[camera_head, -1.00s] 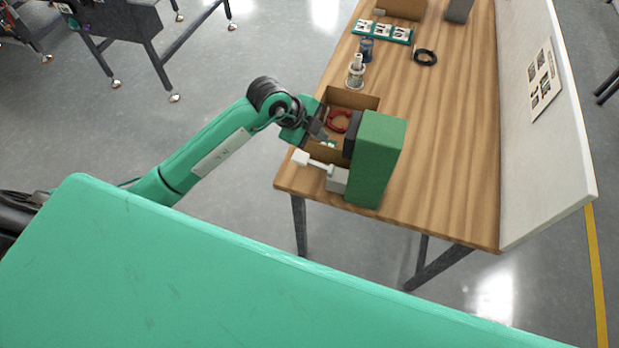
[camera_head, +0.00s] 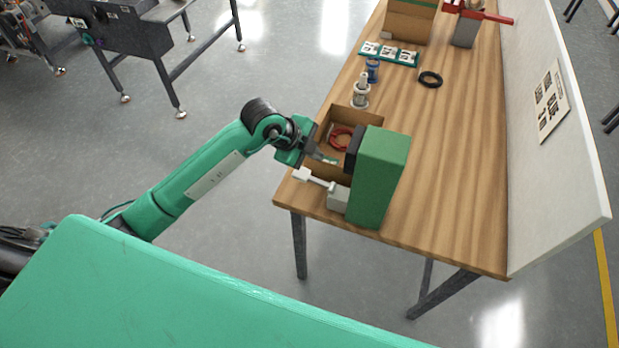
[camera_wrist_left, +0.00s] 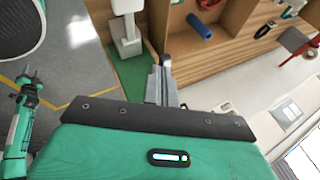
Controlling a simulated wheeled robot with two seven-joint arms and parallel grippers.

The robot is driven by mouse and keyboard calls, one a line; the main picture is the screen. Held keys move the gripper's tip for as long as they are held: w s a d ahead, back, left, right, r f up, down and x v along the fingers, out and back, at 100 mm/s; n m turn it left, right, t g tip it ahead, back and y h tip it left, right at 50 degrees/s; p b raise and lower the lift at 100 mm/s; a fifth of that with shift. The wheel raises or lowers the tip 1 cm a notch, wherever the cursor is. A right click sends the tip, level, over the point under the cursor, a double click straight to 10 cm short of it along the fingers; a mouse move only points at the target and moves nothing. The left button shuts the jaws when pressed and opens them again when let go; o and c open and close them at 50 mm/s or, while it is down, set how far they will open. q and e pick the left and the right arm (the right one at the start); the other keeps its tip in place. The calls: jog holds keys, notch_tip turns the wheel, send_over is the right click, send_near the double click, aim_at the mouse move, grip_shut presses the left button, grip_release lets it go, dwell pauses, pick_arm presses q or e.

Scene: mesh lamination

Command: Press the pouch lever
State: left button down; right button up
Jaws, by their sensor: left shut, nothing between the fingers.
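The pouch lever, a pale handle (camera_head: 312,179) on a light grey block (camera_head: 338,199), sticks out to the left of a green box-shaped machine (camera_head: 378,178) at the table's near end. In the left wrist view a white lever-like part (camera_wrist_left: 128,40) shows at the top, left of the fingers. My left gripper (camera_head: 330,159) is just behind and above the handle, apart from it as far as I can see. Its fingers (camera_wrist_left: 166,75) are shut and empty. What looks like my right gripper (camera_wrist_left: 28,78) shows small at the left edge of the wrist view, its jaws unclear.
An open brown box (camera_head: 357,115) with a red ring (camera_head: 341,139) stands behind the lever. Farther back are a white bottle-like part (camera_head: 361,92), a black ring (camera_head: 430,79) and a card tray (camera_head: 390,53). A white panel (camera_head: 550,180) borders the right side.

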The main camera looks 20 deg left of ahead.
pick_arm(q)
jog(key=b, duration=0.4)
send_over(308, 177)
jog(key=f, duration=0.5)
jog(key=shift+d+f, duration=0.15)
jog(key=shift+d, duration=0.15)
jog(key=shift+a+f, duration=0.2)
jog(key=shift+f, duration=0.4)
dwell(0.3)
jog(key=shift+f, duration=0.1)
jog(key=shift+a+f, duration=0.1)
jog(key=shift+f, duration=0.2)
